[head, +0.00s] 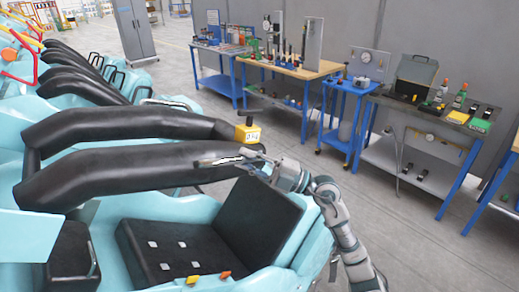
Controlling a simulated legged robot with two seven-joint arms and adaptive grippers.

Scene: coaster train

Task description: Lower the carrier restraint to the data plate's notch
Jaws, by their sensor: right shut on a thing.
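A thick black padded restraint (140,171) runs across the near seat of the turquoise car, raised well above the seat cushion. A second black restraint (130,124) lies just behind it. My right gripper (250,162) is at the right end of the near restraint, shut on it; the fingertips are small and partly blend into the dark padding. A yellow plate with dark markings (248,134) stands just behind and above my gripper; I cannot make out a notch on it. My left gripper is not in view.
The black near seat (165,250) has pale square patches and orange tabs (225,275) at its front. More turquoise cars with black restraints stand at upper left. Workbenches with tools (290,68) and a metal bench (425,105) stand beyond open grey floor.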

